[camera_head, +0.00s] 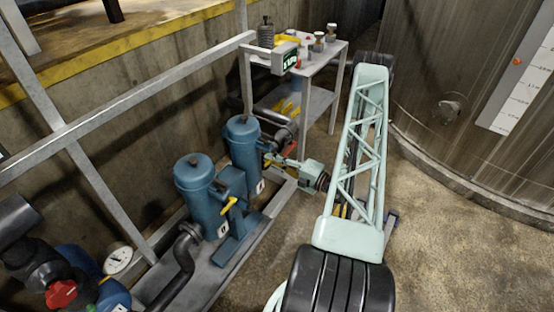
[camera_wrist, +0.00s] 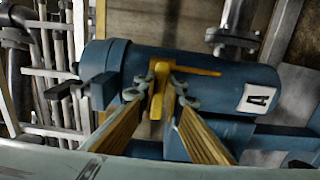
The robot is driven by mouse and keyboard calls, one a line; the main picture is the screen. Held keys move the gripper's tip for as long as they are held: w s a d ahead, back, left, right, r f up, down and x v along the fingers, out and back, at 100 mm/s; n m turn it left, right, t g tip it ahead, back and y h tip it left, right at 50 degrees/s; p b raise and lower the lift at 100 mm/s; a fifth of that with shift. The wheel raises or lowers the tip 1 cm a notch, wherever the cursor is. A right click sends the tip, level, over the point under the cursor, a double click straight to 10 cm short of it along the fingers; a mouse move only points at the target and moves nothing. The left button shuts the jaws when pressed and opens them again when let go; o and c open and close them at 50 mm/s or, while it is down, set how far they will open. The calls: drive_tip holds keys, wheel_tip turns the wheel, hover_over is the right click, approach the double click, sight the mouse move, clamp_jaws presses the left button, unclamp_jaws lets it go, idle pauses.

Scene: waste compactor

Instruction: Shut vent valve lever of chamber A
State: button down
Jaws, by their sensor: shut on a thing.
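Chamber A is a blue cylinder (camera_wrist: 225,78) with a white "A" label (camera_wrist: 257,99), lying sideways in the wrist view. In the head view it is the farther blue cylinder (camera_head: 243,145). Its yellow vent valve lever (camera_wrist: 157,88) shows in the middle of the wrist view, with a yellow arm reaching right along the cylinder. My gripper (camera_wrist: 157,90) has its two fingers on either side of the lever and is shut on it. In the head view my gripper (camera_head: 274,160) reaches the cylinder's right side, and the lever is mostly hidden there.
A second blue cylinder (camera_head: 194,182) with its own yellow lever (camera_head: 229,204) stands nearer. A grey railing (camera_head: 125,102) runs at left. A shelf table (camera_head: 318,62) stands behind, and a large tank (camera_head: 450,75) at right. The floor (camera_head: 450,240) is clear at lower right.

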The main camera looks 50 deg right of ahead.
idle(0.4)
drive_tip(key=c, duration=2.7)
unclamp_jaws()
drive_tip(key=shift+s, duration=0.2)
drive_tip(key=shift+s+d, duration=0.2)
drive_tip(key=shift+s, duration=2.7)
drive_tip(key=shift+s+d, duration=0.15)
drive_tip(key=shift+s, duration=2.75)
drive_tip(key=shift+r, duration=0.1)
